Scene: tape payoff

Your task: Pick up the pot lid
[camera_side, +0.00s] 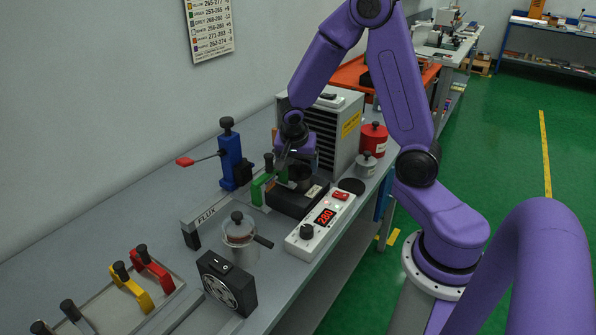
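My gripper (287,161) points down over the black pot unit, close to a green block with a black knob (262,187). Its fingertips are small and dark here, so I cannot tell whether they are open, shut or touching the green block. A dark round pot (301,180) sits in the black base (288,200), partly hidden by my gripper. I cannot tell for sure which piece is the pot lid. A flat black disc (351,187) lies right of the base.
A white control box (320,222) reading 280 stands before the pot unit. A blue clamp (233,162) is behind left. A red canister (373,140) and small grey jar (366,165) stand right. A black fan box (228,284) and yellow and red handled pieces (132,289) are in front.

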